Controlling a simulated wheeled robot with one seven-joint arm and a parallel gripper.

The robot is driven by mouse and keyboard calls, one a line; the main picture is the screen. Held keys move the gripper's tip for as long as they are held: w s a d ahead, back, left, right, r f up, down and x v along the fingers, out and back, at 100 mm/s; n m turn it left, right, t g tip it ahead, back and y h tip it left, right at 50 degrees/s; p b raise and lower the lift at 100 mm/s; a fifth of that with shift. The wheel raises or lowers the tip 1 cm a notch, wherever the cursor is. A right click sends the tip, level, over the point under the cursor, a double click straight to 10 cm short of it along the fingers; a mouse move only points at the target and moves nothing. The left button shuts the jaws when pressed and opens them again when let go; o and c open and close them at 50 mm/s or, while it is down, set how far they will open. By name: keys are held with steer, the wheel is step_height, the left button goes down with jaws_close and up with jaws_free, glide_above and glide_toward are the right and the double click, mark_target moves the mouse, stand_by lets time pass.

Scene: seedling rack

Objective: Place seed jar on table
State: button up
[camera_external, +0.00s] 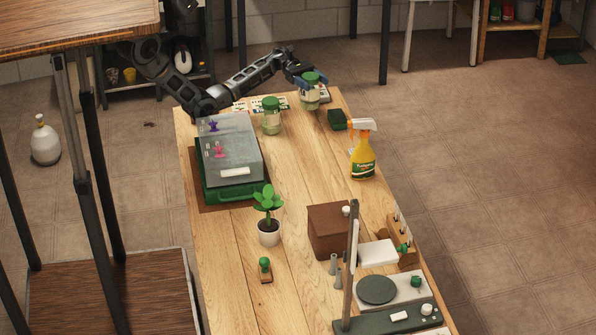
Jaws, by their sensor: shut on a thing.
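A seed jar (310,97) with a green lid and pale contents is in my gripper (309,84), near the far end of the wooden table (292,168). My gripper is shut on this jar, with its blue fingers around the upper part. The jar looks upright. I cannot tell whether its base touches the table. A second, similar jar with a green lid (271,116) stands on the table to its left, apart from it.
A seedling tray with a clear cover (229,150) stands at the left. A yellow spray bottle (363,159) and a dark green block (337,119) are at the right. A potted plant (268,230), brown box (328,230) and scale (377,290) are nearer. The middle is clear.

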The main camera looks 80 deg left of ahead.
mark_target(316, 103)
steer(key=shift+f+b, duration=0.35)
steer(key=shift+f, duration=3.65)
steer(key=o, duration=1.7)
steer(key=shift+f, duration=0.1)
steer(key=b+v, duration=0.1)
steer(key=v, duration=1.1)
